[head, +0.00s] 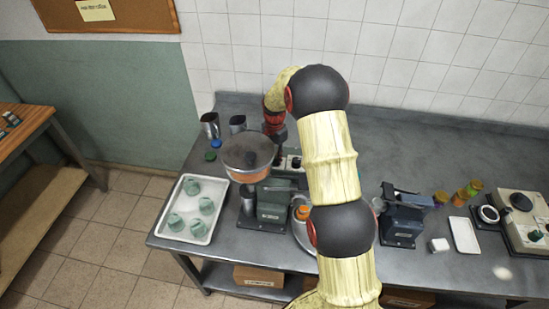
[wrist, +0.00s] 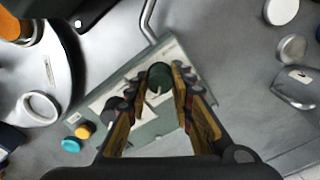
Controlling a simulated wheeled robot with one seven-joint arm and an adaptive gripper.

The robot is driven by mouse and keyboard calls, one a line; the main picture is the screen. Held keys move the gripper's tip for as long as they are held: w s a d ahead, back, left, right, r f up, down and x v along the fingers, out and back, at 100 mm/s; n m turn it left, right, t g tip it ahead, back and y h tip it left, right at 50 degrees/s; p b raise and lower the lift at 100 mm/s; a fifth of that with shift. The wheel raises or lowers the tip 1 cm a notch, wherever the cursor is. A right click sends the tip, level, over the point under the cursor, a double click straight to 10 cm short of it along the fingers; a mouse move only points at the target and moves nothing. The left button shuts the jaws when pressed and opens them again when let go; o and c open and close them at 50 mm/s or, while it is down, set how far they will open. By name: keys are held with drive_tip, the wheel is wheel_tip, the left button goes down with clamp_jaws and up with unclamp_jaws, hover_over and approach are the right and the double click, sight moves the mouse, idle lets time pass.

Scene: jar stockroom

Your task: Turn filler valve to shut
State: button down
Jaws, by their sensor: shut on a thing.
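In the wrist view, a round dark green knob (wrist: 159,74), which I take to be the filler valve, sits on a pale box-like panel (wrist: 172,52). A short pale mark shows near its lower edge; I cannot tell which setting it points to. My gripper (wrist: 157,84) has its two fingers on either side of the knob and is shut on it. In the head view, the filler's round hopper (head: 246,150) with orange-brown contents stands left of my arm. The pale panel (head: 291,163) is beside it, partly hidden; the knob cannot be made out there.
A white tray (head: 166,222) with several pale green jars is at the bench's left end. Metal cups (head: 210,124) stand behind. A dark press-like device (head: 401,222), small jars (head: 459,197) and a scale-like unit (head: 519,215) are on the right. An orange-topped item (head: 302,212) is close by.

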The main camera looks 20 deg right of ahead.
drive_tip(key=shift+n, duration=0.3)
drive_tip(key=n, duration=0.3)
drive_tip(key=shift+n+p, duration=0.3)
drive_tip(key=n, duration=0.4)
drive_tip(key=shift+r, duration=0.1)
drive_tip(key=n, duration=0.5)
drive_tip(key=shift+w+p, duration=0.1)
drive_tip(key=shift+p, duration=0.25)
drive_tip(key=shift+n, duration=2.3)
drive_tip(key=c, duration=1.5)
unclamp_jaws()
drive_tip(key=shift+c, duration=0.2)
